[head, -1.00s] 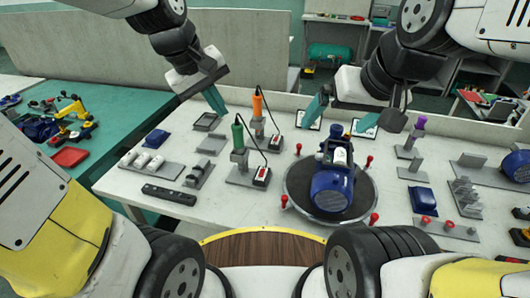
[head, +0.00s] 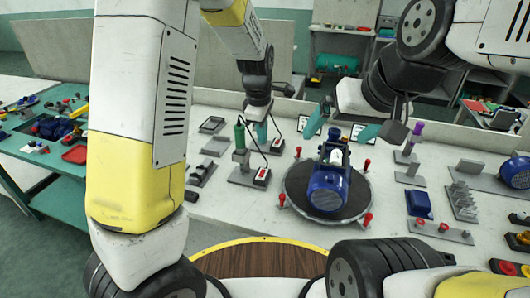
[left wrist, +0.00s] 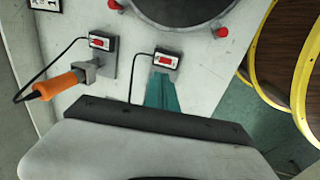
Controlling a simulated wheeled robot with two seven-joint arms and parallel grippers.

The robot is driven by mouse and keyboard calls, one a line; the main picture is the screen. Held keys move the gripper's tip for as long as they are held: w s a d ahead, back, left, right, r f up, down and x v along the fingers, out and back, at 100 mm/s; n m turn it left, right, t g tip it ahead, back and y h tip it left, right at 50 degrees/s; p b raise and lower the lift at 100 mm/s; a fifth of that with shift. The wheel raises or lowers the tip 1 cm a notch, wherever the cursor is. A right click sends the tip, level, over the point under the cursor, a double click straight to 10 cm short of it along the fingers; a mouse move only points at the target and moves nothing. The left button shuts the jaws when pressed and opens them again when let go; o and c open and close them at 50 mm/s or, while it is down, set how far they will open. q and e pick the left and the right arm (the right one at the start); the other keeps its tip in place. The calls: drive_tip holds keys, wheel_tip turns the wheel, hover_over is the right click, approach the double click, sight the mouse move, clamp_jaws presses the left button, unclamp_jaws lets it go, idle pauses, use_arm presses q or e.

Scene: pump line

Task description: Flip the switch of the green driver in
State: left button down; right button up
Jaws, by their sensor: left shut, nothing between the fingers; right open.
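The green driver (head: 239,136) stands upright in its grey holder. Its switch box (head: 262,175), white-edged with a red rocker, lies on the base plate to its right. Which way the rocker is set is too small to tell. The box also shows in the left wrist view (left wrist: 165,62), just beyond the teal fingertips. My left gripper (head: 262,134) is shut and empty, pointing down above the switch box; in the left wrist view its fingers (left wrist: 161,92) hide the plate below the box. My right gripper (head: 345,124) is open and empty above the turntable's far side.
The orange driver (left wrist: 58,86) and its switch box (left wrist: 102,43) are close by. A blue pump (head: 327,188) sits on the round dark turntable (head: 296,183) with red knobs around it. Black cables loop near the switches. My left arm hides the table's left part.

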sight(265, 170)
use_arm(q)
drive_tip(key=f, duration=0.4)
drive_tip(key=w+f, duration=0.1)
drive_tip(key=f, duration=0.4)
drive_tip(key=w+f, duration=0.1)
drive_tip(key=f, duration=0.3)
drive_tip(key=shift+w+d+f, duration=0.25)
drive_tip(key=shift+d+f, duration=0.1)
drive_tip(key=shift+d, duration=0.05)
drive_tip(key=shift+w+f+g, duration=0.15)
drive_tip(key=shift+f+g, duration=0.1)
drive_tip(key=shift+g, duration=0.05)
drive_tip(key=shift+s, duration=0.2)
drive_tip(key=shift+s+a+r, duration=0.2)
drive_tip(key=shift+s+r, duration=0.05)
drive_tip(key=shift+s, duration=0.35)
